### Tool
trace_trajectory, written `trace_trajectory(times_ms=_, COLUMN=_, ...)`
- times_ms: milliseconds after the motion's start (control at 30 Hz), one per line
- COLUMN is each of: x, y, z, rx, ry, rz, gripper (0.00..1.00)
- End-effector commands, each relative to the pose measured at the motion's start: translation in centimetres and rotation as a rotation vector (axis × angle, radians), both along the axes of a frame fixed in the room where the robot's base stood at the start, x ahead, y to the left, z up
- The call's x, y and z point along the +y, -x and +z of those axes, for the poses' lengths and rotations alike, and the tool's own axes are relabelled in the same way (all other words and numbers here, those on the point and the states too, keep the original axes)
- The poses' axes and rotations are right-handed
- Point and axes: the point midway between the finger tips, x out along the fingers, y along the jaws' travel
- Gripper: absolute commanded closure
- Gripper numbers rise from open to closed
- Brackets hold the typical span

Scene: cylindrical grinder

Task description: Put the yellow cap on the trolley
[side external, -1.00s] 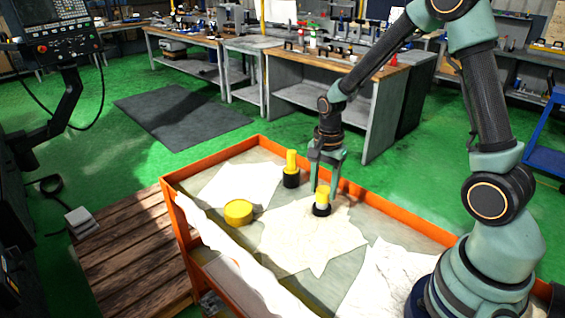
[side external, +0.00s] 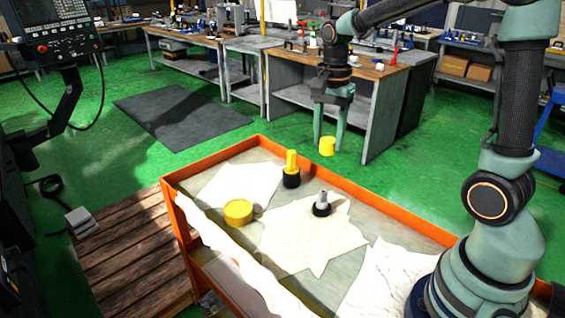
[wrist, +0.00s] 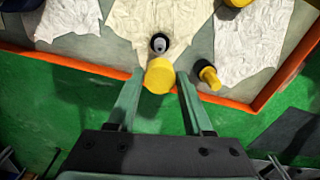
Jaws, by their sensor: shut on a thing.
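My gripper (side external: 328,141) is shut on the yellow cap (side external: 328,146) and holds it in the air, above and beyond the far rim of the trolley (side external: 400,213). In the wrist view the cap (wrist: 159,76) sits between the fingertips of my gripper (wrist: 160,78). On the trolley stands a grey-topped piece with a black base (side external: 322,208), its grey top bare. It also shows in the wrist view (wrist: 159,44), just beyond the cap.
A black piece with a tall yellow top (side external: 291,168) stands on the trolley, left of the grey-topped piece. A flat yellow round thing (side external: 238,212) lies nearer the left end. Pale crumpled sheets (side external: 300,245) cover parts of the trolley top. A workbench (side external: 340,75) stands behind.

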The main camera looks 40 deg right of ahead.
Motion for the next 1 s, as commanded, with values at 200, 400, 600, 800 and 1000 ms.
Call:
trace_trajectory(times_ms=200, x=0.0, y=-0.1, z=4.2, rx=-0.002, ry=0.001, rz=0.0, gripper=1.0)
trace_trajectory(times_ms=400, x=1.0, y=-0.2, z=5.5, rx=0.0, ry=0.0, rz=0.004, gripper=1.0)
trace_trajectory(times_ms=600, x=6.6, y=-0.5, z=4.4, rx=0.003, ry=0.0, rz=0.013, gripper=1.0)
trace_trajectory(times_ms=800, x=13.0, y=0.0, z=2.8, rx=0.002, ry=0.0, rz=0.012, gripper=1.0)
trace_trajectory(times_ms=1000, x=16.3, y=0.8, z=1.8, rx=0.0, ry=0.0, rz=0.006, gripper=1.0)
